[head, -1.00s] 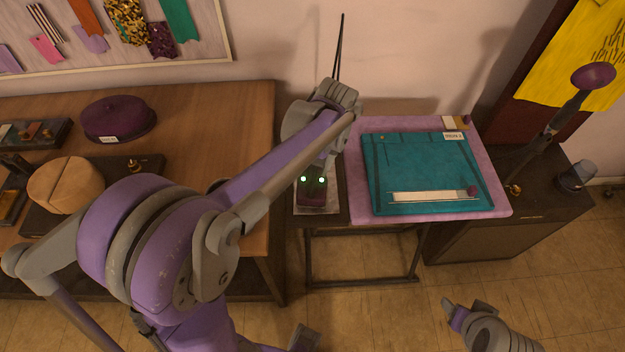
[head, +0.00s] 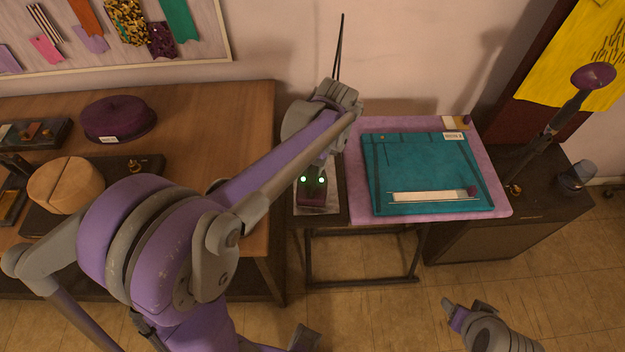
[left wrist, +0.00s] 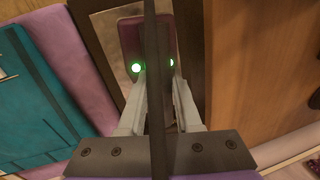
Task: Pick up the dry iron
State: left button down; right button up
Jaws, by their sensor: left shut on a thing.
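The dry iron (head: 312,195) is a dark maroon body on a pale rest plate at the left end of the pressing table. It also shows in the left wrist view (left wrist: 160,38), at the top between my fingers. My left gripper (head: 317,172) reaches down over it and is shut on it; the wrist view shows the fingers (left wrist: 156,98) on both sides. Two green lights glow there. My arm hides the iron's rear part. A dark upright rod (head: 338,50) rises behind and crosses the wrist view. My right gripper (head: 468,312) is low at the right, away from the iron.
A teal cloth (head: 425,165) with a pale strip lies on the pink pad (head: 495,205) right of the iron. The wooden table (head: 220,100) at left holds a purple beret (head: 118,118) and a round wooden block (head: 65,184). A dark cabinet (head: 540,205) stands at right.

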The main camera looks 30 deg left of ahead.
dwell(0.9)
pick_arm(q)
notch_tip(320, 180, up, 10)
jog(key=shift+r+p, duration=0.1)
jog(key=shift+p, duration=0.2)
